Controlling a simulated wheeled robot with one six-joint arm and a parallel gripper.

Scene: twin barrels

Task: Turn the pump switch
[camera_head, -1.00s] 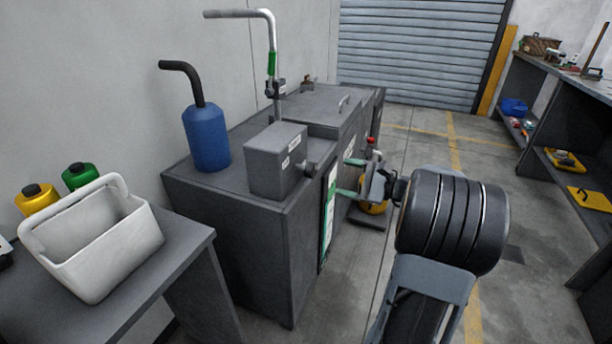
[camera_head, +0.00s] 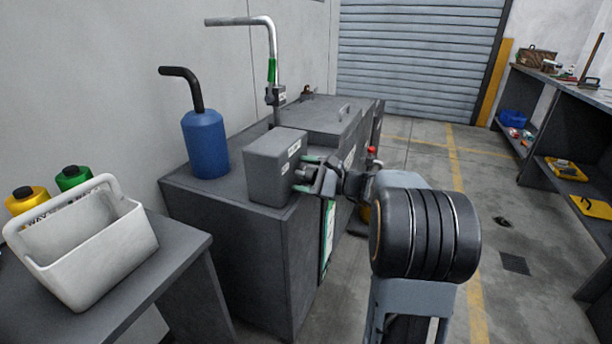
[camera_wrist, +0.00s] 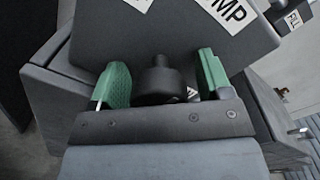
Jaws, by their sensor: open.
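The pump box (camera_head: 272,168) is a grey block on top of the dark cabinet, and its label, partly reading "MP", shows in the wrist view (camera_wrist: 228,14). The pump switch (camera_wrist: 160,80) is a dark round knob on the box's face. My gripper (camera_head: 308,172) is at that face in the head view. In the wrist view my gripper (camera_wrist: 158,82) is open, with one green finger on each side of the knob and gaps between. In the head view the knob is mostly hidden by my gripper.
A blue canister (camera_head: 206,145) with a black spout and a bent metal pipe (camera_head: 272,60) stand on the cabinet (camera_head: 240,225). A white bin (camera_head: 95,255) sits on the bench at left. The floor to the right (camera_head: 520,235) is mostly clear.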

